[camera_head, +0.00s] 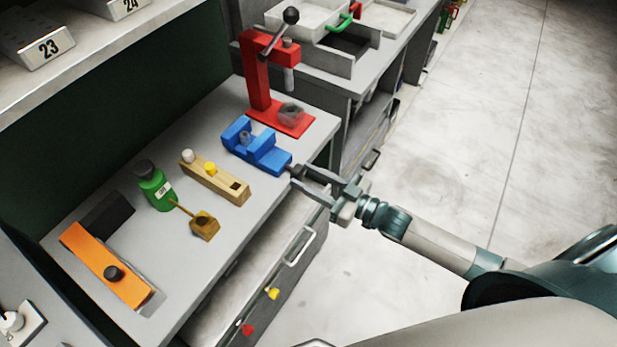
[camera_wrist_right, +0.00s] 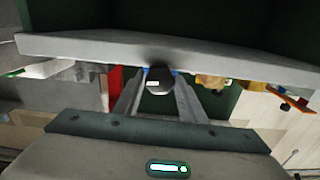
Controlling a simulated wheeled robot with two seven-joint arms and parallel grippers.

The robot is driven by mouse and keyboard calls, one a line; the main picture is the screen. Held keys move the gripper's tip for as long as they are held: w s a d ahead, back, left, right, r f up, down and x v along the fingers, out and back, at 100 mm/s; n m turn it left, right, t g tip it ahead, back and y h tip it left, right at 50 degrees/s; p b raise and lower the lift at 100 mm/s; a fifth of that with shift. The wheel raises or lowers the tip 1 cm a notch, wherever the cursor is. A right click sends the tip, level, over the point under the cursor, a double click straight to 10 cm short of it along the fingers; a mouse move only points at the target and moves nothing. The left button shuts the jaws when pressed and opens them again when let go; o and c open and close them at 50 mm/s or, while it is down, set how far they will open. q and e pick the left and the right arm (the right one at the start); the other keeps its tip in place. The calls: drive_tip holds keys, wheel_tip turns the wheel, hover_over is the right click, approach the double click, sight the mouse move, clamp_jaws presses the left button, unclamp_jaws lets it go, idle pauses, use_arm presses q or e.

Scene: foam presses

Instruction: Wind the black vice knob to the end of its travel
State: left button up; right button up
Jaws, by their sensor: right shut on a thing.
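A blue vice (camera_head: 256,148) stands on the grey bench near its right front edge. A small grey part sits between its jaws. The black knob (camera_head: 298,170) is on the vice's end facing my right arm. My right gripper (camera_head: 299,176) is shut on the knob, one finger on each side. In the right wrist view the round dark knob (camera_wrist_right: 159,80) shows between the fingertips of the right gripper (camera_wrist_right: 158,88). The fingers partly hide the knob in the head view. My left gripper is not in view.
A red press (camera_head: 262,75) stands behind the vice. An open drawer (camera_head: 270,250) is below the bench edge.

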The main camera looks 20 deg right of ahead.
drive_tip(key=n, duration=0.4)
drive_tip(key=shift+n, duration=0.4)
drive_tip(key=n, duration=0.3)
drive_tip(key=shift+n+b, duration=0.3)
drive_tip(key=n, duration=0.3)
drive_tip(key=shift+n+b, duration=0.3)
drive_tip(key=n, duration=0.4)
drive_tip(key=shift+b, duration=0.4)
drive_tip(key=o, duration=1)
drive_tip(key=shift+d, duration=0.1)
